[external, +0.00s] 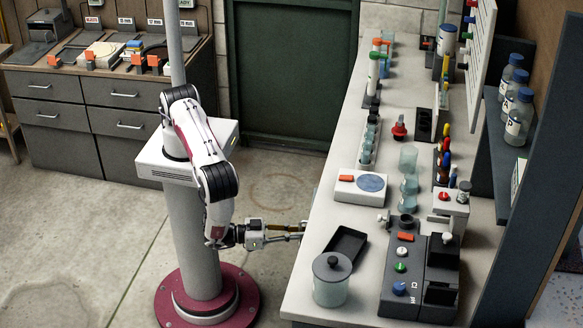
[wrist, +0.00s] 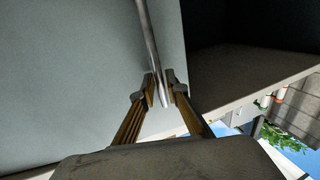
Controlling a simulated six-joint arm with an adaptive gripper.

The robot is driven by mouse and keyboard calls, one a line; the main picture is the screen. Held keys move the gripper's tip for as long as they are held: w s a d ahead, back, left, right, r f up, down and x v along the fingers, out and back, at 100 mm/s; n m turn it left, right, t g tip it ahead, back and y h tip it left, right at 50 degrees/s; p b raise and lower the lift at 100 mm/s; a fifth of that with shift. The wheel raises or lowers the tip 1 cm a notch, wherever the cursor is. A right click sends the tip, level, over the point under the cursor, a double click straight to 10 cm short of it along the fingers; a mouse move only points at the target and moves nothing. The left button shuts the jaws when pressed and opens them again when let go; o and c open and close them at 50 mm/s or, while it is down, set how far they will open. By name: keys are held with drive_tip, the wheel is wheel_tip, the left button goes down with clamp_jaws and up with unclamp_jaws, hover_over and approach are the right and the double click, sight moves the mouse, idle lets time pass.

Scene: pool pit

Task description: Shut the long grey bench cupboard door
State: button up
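The long grey bench cupboard door (wrist: 80,70) fills the left of the wrist view as a flat grey panel. Its right edge borders a dark opening (wrist: 235,30), so the door stands open. A metal bar handle (wrist: 148,40) runs down across the door. My gripper (wrist: 161,88) has its two fingers on either side of the handle's end, close together and seemingly touching it. In the external view my gripper (external: 301,231) reaches the left side of the long bench, below its top. The door and handle are hidden there by the overhanging bench top.
The long bench (external: 300,290) carries a lidded jar (external: 331,280), a black tray (external: 345,254), a grey instrument (external: 408,265) and glassware near its edge. Grey drawers (external: 122,95) stand at the back left.

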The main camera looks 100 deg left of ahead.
drive_tip(key=shift+w+a, duration=0.15)
drive_tip(key=shift+w, duration=0.35)
clamp_jaws()
drive_tip(key=shift+d+x, duration=0.15)
drive_tip(key=shift+x, duration=0.7)
drive_tip(key=shift+d+x, duration=0.2)
drive_tip(key=shift+x, duration=0.65)
drive_tip(key=shift+d+x, duration=0.15)
drive_tip(key=shift+x, duration=0.7)
drive_tip(key=shift+w, duration=0.15)
